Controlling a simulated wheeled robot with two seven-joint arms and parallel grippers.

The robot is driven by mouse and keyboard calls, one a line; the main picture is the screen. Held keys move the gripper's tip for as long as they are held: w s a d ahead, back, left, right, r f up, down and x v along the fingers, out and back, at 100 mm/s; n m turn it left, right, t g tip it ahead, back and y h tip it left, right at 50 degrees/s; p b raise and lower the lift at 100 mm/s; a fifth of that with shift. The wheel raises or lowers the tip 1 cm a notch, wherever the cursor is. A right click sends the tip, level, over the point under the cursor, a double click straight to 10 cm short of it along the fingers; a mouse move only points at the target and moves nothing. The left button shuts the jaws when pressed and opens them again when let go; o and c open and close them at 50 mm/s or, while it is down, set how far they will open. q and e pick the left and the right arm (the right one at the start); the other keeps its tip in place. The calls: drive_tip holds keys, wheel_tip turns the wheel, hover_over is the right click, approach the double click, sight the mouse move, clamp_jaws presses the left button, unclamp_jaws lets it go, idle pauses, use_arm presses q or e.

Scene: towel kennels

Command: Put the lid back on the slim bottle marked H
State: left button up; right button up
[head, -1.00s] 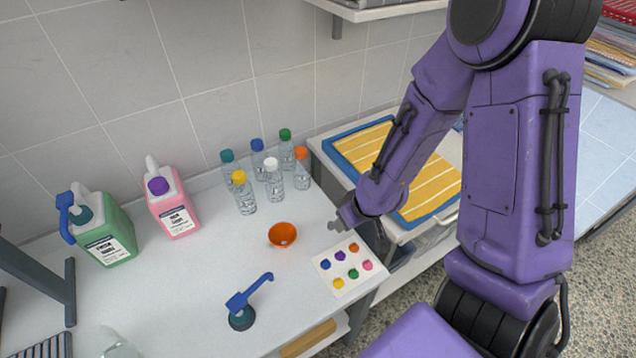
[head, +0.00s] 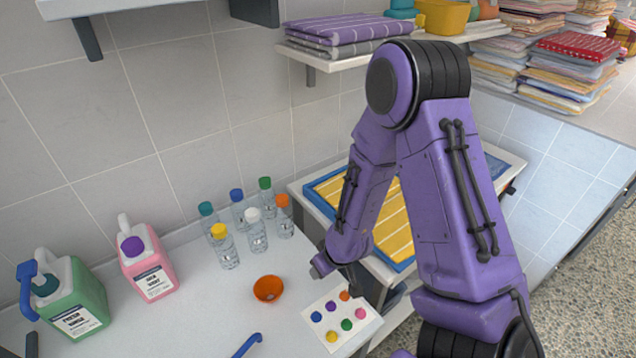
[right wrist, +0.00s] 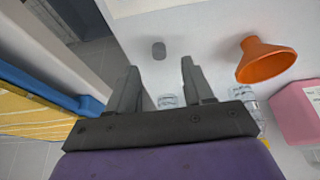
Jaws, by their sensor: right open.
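Several slim clear bottles stand in a cluster at the back of the white counter, with caps in different colours: yellow (head: 219,231), white (head: 254,215), orange (head: 282,201), teal (head: 206,209), blue (head: 237,196) and green (head: 265,184). Their markings are too small to read, so I cannot tell which is H. A white card (head: 358,327) with several small coloured discs lies at the front edge. My right gripper (head: 322,265) is open and empty, right of the bottles and behind the card; its fingers (right wrist: 159,72) show in the wrist view. A small grey oval (right wrist: 159,50) shows beyond them; I cannot tell what it is.
An orange funnel (head: 268,289) stands between bottles and card. A pink jug (head: 149,268) and a green jug (head: 73,306) stand at left. A blue handle (head: 247,346) shows at the bottom edge. A blue-edged tray (head: 403,265) with striped yellow cloth lies right of the counter.

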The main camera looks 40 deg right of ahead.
drive_tip(key=shift+s+r, duration=0.1)
drive_tip(key=x, duration=0.5)
drive_tip(key=shift+w+p, duration=0.2)
drive_tip(key=shift+p, duration=0.2)
drive_tip(key=shift+s, duration=0.1)
clamp_jaws()
